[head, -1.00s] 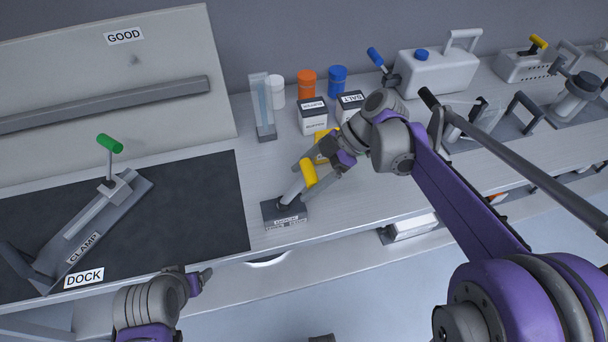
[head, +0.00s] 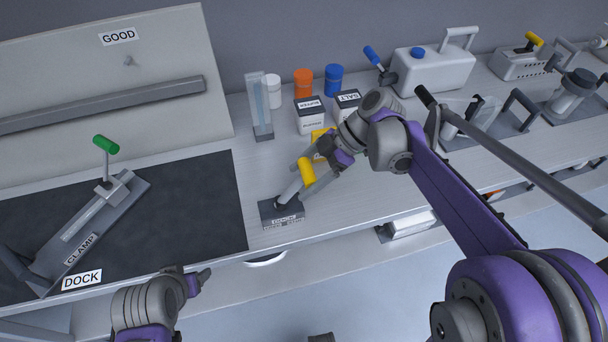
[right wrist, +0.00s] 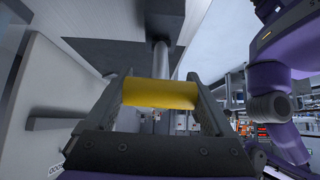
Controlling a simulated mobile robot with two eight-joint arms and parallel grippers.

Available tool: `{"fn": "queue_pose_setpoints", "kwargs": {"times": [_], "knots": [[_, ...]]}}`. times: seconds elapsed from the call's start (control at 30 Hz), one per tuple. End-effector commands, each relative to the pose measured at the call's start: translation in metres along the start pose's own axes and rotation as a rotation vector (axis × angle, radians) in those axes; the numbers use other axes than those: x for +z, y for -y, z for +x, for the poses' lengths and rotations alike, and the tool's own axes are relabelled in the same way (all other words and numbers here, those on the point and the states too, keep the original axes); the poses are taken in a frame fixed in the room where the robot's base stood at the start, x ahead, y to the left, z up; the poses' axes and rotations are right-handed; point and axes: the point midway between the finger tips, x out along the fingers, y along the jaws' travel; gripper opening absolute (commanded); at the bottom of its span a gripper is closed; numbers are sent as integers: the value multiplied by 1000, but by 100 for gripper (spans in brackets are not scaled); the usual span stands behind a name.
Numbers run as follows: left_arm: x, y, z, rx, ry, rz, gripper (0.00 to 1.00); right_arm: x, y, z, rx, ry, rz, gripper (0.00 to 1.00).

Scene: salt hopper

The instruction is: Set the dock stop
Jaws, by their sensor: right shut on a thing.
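The dock stop (head: 281,213) is a dark block with a label on its front face and a grey post topped by a yellow crossbar handle (head: 307,171). It stands on the bench at the right of the dark mat, near the front edge. My right gripper (head: 311,168) is shut on the yellow handle; in the right wrist view the handle (right wrist: 160,93) lies between both fingers. My left gripper (head: 197,280) is low in the head view, in front of the bench edge and apart from the stop; its jaw opening is unclear. The DOCK label (head: 81,280) is at the mat's front.
A grey clamp rail (head: 92,228) with a green-topped lever (head: 106,145) lies on the dark mat (head: 205,205). Behind the stop stand a clear column (head: 260,105), labelled boxes (head: 310,118) and coloured jars (head: 303,84). A white jug (head: 436,70) stands farther right.

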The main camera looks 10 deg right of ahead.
Motion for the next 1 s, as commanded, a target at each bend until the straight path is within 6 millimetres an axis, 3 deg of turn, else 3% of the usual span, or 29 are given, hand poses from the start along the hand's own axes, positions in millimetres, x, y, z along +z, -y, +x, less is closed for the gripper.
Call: {"fn": "queue_pose_setpoints", "kwargs": {"times": [0.53, 0.57, 0.6, 0.87, 1.0], "knots": [[0, 0, 0, 0, 0, 0, 69, 2, 1, 2, -3, 6, 0, 0], [0, 0, 0, 0, 0, 0, 69, 2, 1, 1, -3, 6, 0, 93], [0, 0, 0, 0, 0, 0, 69, 2, 1, 1, -3, 5, 0, 100], [0, 0, 0, 0, 0, 0, 69, 1, 1, 0, -2, 2, 0, 100], [0, 0, 0, 0, 0, 0, 69, 0, 0, -13, -1, 2, 2, 100]]}}
